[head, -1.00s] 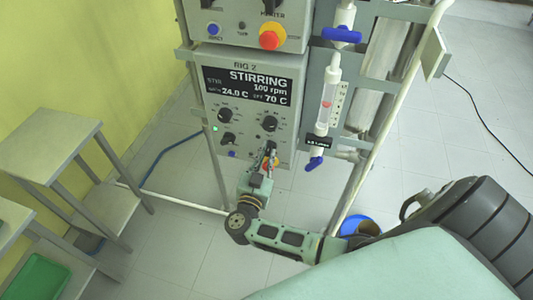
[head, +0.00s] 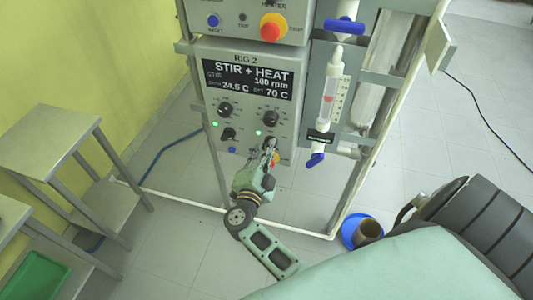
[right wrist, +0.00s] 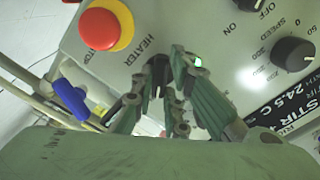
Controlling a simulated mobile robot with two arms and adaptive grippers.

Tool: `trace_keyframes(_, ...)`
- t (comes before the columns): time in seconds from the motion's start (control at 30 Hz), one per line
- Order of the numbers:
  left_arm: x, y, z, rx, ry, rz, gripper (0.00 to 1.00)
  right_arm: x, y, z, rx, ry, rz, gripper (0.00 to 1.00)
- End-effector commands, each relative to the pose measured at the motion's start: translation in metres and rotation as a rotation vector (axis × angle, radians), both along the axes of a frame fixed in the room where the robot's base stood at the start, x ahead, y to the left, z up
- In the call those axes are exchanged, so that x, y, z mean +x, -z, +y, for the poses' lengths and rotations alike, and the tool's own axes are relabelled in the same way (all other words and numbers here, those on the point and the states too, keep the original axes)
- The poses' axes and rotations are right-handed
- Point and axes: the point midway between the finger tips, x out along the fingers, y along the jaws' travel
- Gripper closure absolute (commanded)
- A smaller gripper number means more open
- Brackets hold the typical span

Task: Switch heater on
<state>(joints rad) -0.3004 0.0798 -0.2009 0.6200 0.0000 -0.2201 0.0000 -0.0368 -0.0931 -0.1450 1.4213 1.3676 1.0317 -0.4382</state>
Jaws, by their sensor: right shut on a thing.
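The RIG 2 control box (head: 287,62) stands in the metal frame. Its display (head: 248,82) reads STIR + HEAT, 100 rpm, 24.6 C and 70 C. Green lamps glow at the left (head: 214,124) and the middle (head: 257,133) of the box. My right gripper (head: 270,147) is at the lower right of the panel, shut on the heater switch. In the right wrist view the fingers (right wrist: 172,65) close around the dark heater switch (right wrist: 157,74) beside the HEATER label; they hide most of it. A lit green lamp (right wrist: 198,62) shows by one fingertip. My left gripper is out of view.
A red stop button (right wrist: 100,28) on a yellow base is close to my right gripper. Black knobs (head: 271,118) are above it. Blue-handled valves (head: 315,159) and a glass tube are to the right. Steel side tables (head: 62,140) stand at the left.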

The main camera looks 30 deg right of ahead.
Motion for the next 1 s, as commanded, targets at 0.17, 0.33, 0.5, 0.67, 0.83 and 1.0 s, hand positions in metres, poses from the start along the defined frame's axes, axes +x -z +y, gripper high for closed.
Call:
trace_keyframes(0.17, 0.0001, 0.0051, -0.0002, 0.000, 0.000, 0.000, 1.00, -0.0012, 0.0023, 0.0000, 0.052, 0.002, -0.056, 1.00)
trace_keyframes(0.33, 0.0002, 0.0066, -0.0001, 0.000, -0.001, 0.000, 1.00, -0.0010, 0.0020, -0.0002, 0.078, 0.002, -0.086, 1.00)
trace_keyframes(0.5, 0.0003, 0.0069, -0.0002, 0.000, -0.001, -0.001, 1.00, -0.0011, 0.0016, -0.0003, 0.088, 0.003, -0.096, 1.00)
trace_keyframes(0.67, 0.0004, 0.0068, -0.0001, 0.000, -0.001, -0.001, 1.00, -0.0011, 0.0015, -0.0003, 0.089, 0.003, -0.098, 1.00)
trace_keyframes(0.83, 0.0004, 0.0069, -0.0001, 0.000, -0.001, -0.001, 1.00, -0.0010, 0.0016, -0.0002, 0.089, 0.003, -0.098, 1.00)
trace_keyframes(1.0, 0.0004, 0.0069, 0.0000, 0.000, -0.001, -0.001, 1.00, -0.0007, 0.0012, -0.0001, 0.088, 0.002, -0.097, 0.72)
